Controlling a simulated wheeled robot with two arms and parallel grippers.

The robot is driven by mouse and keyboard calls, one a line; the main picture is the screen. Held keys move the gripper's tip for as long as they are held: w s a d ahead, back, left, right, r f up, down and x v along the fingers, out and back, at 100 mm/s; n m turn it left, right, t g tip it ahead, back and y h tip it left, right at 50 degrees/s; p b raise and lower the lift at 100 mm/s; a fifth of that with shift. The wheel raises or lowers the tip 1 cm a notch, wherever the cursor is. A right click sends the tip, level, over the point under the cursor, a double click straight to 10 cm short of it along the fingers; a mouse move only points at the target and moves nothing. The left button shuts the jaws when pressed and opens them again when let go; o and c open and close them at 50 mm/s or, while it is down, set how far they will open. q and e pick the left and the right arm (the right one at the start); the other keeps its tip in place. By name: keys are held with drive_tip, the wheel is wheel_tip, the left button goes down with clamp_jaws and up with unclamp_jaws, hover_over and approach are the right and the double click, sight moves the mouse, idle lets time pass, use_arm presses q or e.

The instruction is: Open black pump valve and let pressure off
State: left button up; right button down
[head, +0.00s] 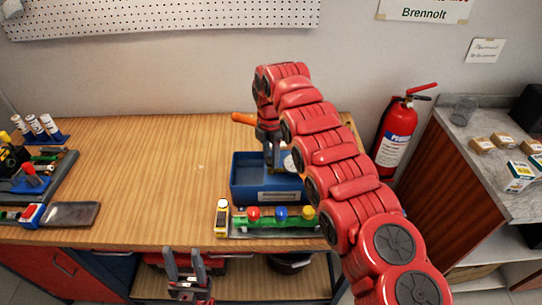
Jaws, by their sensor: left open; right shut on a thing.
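The blue pump box (262,185) stands on the wooden bench, with a white label on its front. An orange handle (243,118) sticks out to the left behind it. A round pale gauge (290,162) shows partly beside my arm. My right gripper (273,158) points down into the box from above and is shut on a small part of the pump. The fingers and arm hide that part, and I cannot make out the black valve. My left gripper (185,264) is open and empty, low in front of the bench's front edge.
A green manifold with red, blue and yellow knobs (281,218) lies in front of the box, beside a yellow-and-white item (222,218). Trays of tools (40,185) fill the bench's left end. A fire extinguisher (397,137) stands at right. The bench's middle left is clear.

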idle(0.5)
drive_tip(key=shift+c, duration=2.4)
unclamp_jaws()
wheel_tip(320, 180, up, 3)
drive_tip(key=shift+a+f, duration=0.1)
drive_tip(key=shift+a, duration=0.05)
wheel_tip(320, 180, up, 15)
drive_tip(key=p, duration=1.3)
drive_tip(key=shift+f+p, duration=0.2)
drive_tip(key=shift+p, duration=0.2)
